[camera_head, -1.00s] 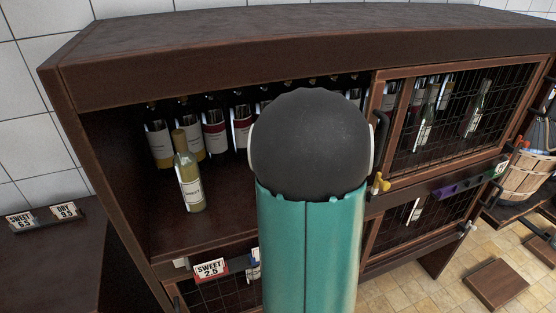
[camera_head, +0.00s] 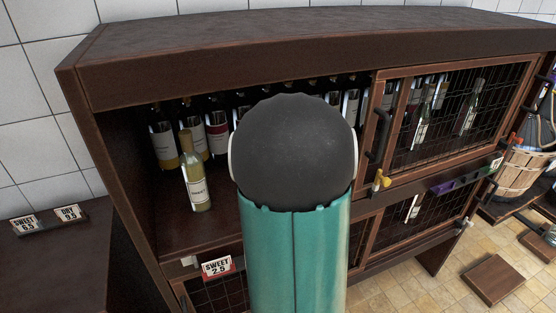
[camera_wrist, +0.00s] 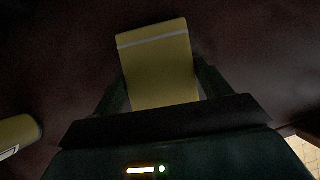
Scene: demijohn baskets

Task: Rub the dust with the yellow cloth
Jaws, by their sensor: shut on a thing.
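The yellow cloth (camera_wrist: 158,58), with a pale stripe near its far edge, shows in the wrist view. My gripper (camera_wrist: 161,82) is shut on it, one dark finger on each side, and the cloth sticks out ahead of the fingers. Beyond it is a dark brown surface (camera_wrist: 245,45); I cannot make out dust on it in the dim light. In the head view my own arm hides the gripper and the cloth.
A lone pale bottle (camera_head: 196,180) stands in the open compartment of the dark cabinet (camera_head: 250,65), before a row of bottles (camera_head: 217,130). A wire-mesh door (camera_head: 455,105) is at right. A SWEET 2.5 sign (camera_head: 217,267) hangs on the shelf's front edge.

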